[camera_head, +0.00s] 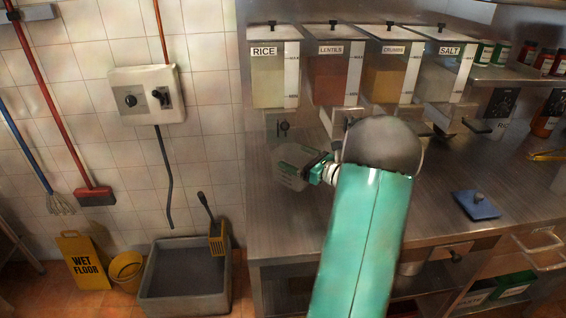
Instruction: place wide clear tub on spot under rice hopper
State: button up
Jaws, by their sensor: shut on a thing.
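The wide clear tub (290,168) is at the left end of the steel counter, below the rice hopper (270,82). My gripper (318,171) is shut on the tub's right side. The tub looks upright, but I cannot tell whether its base touches the counter. The rice hopper is a clear bin labelled RICE, the leftmost of the row, with a dispenser fitting (284,127) beneath it. My green arm comes up from the bottom and hides part of the counter. The marked spot under the hopper is not clearly visible.
The lentils hopper (335,75), crumbs hopper (388,78) and salt hopper (441,72) hang to the right. A blue flat object (475,205) lies on the counter (430,210). A grey sink basin (186,285) stands on the floor left of the counter.

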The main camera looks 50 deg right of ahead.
aim_at(279, 150)
jog(key=w, duration=0.4)
jog(key=shift+w+a, duration=0.25)
jog(key=f, duration=0.1)
jog(key=w+f, duration=0.1)
jog(key=shift+f, duration=0.7)
jog(key=shift+f, duration=0.15)
jog(key=o, duration=0.9)
jog(key=shift+o, duration=0.2)
